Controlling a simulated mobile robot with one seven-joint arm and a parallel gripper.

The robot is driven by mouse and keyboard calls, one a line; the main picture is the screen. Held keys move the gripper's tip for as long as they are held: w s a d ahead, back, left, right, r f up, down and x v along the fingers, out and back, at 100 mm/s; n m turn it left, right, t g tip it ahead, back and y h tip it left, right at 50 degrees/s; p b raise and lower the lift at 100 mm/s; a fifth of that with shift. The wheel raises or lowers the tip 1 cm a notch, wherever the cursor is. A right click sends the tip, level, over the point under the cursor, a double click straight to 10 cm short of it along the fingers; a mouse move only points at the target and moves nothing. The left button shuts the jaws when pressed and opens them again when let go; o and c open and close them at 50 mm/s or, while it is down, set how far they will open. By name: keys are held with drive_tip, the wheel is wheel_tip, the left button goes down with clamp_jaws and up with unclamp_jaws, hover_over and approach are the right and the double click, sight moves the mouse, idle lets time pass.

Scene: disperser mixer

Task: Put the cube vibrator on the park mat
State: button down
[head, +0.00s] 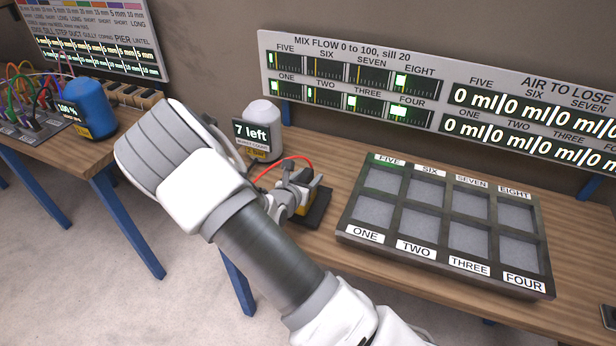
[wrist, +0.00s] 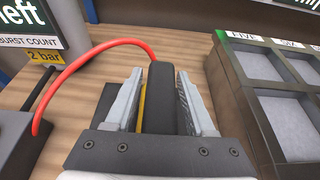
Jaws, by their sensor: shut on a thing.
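My gripper (wrist: 160,105) is shut on the cube vibrator (wrist: 162,88), a black upright body with a bit of yellow at its left side. In the head view my gripper (head: 302,184) is low over the bench, and the vibrator's yellow part (head: 302,194) shows by the fingers. A red hose (wrist: 88,52) arches from the left to the vibrator. The dark park mat (head: 319,210) lies on the bench under and beside the gripper, left of the mould tray. Whether the vibrator touches the mat is hidden.
The mould tray (head: 393,217) with numbered square cells stands just right of the gripper. A white dome unit (head: 263,117) reading "7 left" stands behind. A dark box (wrist: 14,145) with the hose end is at left.

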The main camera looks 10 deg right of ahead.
drive_tip(key=shift+r, duration=0.15)
drive_tip(key=shift+c, duration=1.3)
unclamp_jaws()
drive_tip(key=shift+f, duration=0.2)
